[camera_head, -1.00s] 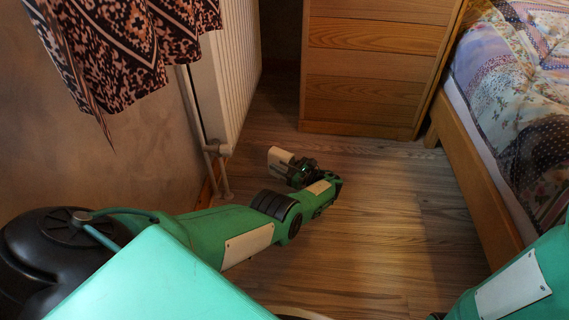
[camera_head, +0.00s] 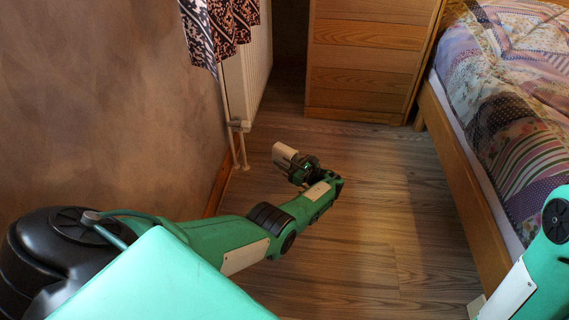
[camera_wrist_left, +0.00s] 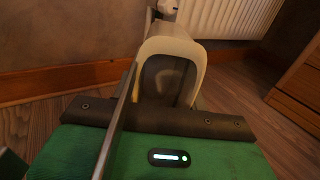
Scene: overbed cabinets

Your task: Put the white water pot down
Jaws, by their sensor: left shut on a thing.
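The white water pot (camera_head: 285,154) is in my left gripper (camera_head: 300,168), low over the wooden floor in the middle of the head view. The gripper is shut on it. In the left wrist view the pot (camera_wrist_left: 191,49) shows as a pale rim around a dark grey hollow, just beyond the gripper's dark bar (camera_wrist_left: 165,118). I cannot tell whether the pot touches the floor. My right arm shows at the lower right of the head view, but its gripper is out of view.
A wooden drawer cabinet (camera_head: 365,65) stands at the back. A bed (camera_head: 510,110) with a patchwork cover is on the right. A radiator (camera_head: 257,70), its pipe and a patterned curtain (camera_head: 222,28) are by the left wall. The floor (camera_head: 385,190) between is clear.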

